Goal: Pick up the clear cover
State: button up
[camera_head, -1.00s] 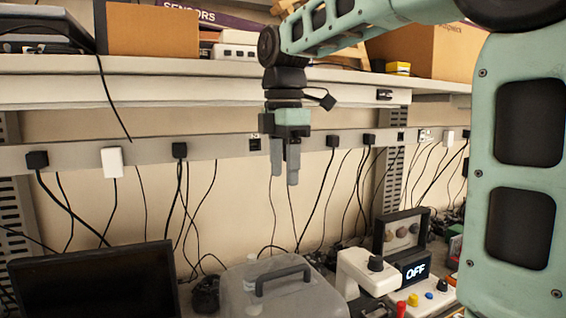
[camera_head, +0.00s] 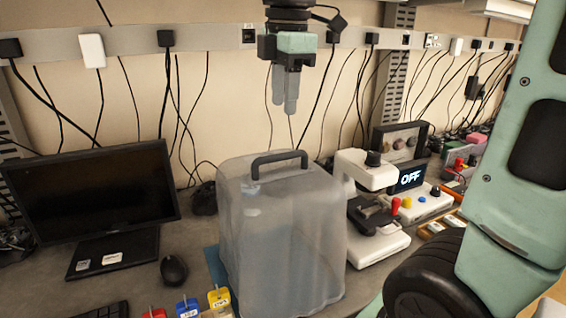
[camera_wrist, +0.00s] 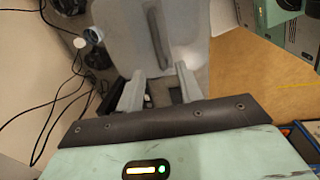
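The clear cover (camera_head: 285,235) is a tall, translucent grey box with a dark handle (camera_head: 279,161) on top. It stands on the bench in the middle of the head view. In the wrist view the cover (camera_wrist: 125,35) and its handle (camera_wrist: 158,38) show beyond the fingertips. My gripper (camera_head: 284,108) hangs fingers-down above the cover, apart from the handle. In the wrist view its two fingers (camera_wrist: 158,80) are spread with nothing between them. What is inside the cover cannot be made out.
A monitor (camera_head: 88,193) and a mouse (camera_head: 174,270) are left of the cover. A white device (camera_head: 368,168) and a box reading "OFF" (camera_head: 411,179) stand close on its right. Small coloured blocks (camera_head: 188,307) lie in front. Cables hang on the wall behind.

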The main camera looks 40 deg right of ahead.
notch_tip(320, 180, up, 4)
jog(key=s+t+p, duration=0.1)
jog(key=s, duration=0.1)
jog(key=p, duration=0.2)
send_near(277, 158)
jog(key=f, duration=0.3)
jog(key=w+d+f, duration=0.1)
jog(key=f, duration=0.1)
jog(key=shift+w, duration=0.1)
jog(key=shift+w+a+f+p, duration=0.1)
jog(key=shift+w+f+p, duration=0.15)
jog(key=shift+f, duration=0.6)
jog(key=shift+w+d+f+p, duration=0.15)
jog(key=shift+f+p, duration=0.25)
jog(key=shift+f, duration=0.5)
jog(key=shift+w+a+f+p, duration=0.2)
jog(key=shift+f+p, duration=0.1)
jog(key=shift+f, duration=0.55)
grip_shut()
